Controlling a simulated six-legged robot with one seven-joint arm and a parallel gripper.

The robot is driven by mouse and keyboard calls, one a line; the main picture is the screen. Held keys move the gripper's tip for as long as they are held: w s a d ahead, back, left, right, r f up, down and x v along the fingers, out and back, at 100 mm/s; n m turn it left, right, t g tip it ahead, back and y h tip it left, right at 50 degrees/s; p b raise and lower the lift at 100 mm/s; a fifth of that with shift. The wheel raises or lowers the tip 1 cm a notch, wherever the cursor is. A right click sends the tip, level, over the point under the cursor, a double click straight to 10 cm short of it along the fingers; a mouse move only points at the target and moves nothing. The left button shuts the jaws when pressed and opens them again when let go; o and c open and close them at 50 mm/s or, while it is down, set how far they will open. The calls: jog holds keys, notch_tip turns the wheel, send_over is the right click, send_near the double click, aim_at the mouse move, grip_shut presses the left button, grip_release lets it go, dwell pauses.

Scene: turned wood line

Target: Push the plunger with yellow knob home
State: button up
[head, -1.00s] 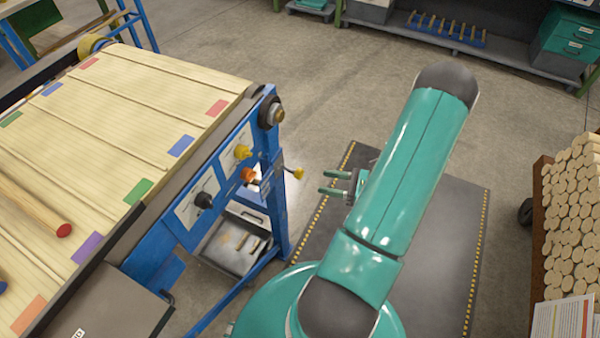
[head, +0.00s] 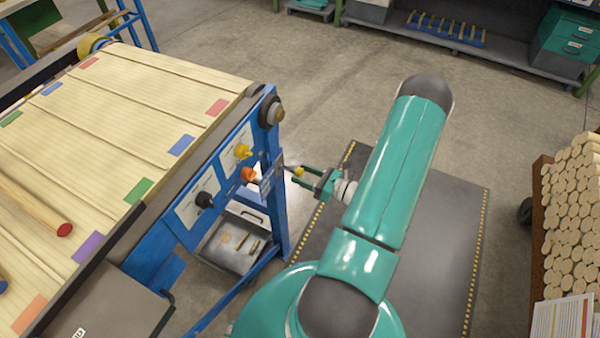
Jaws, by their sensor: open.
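The gripper partly covers the area around the bracket.
The frame's panel carries another yellow knob (head: 243,152), an orange knob (head: 248,175) and a black knob (head: 204,200). A conveyor of boards (head: 120,110) lies left. A grey bin (head: 232,246) sits below. Stacked dowels (head: 573,215) stand right.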

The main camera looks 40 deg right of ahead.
aim_at(291, 168)
jog(key=shift+x, duration=0.85)
grip_shut()
jog(key=shift+x, duration=1.75)
grip_release()
jog(key=shift+s+d, duration=0.1)
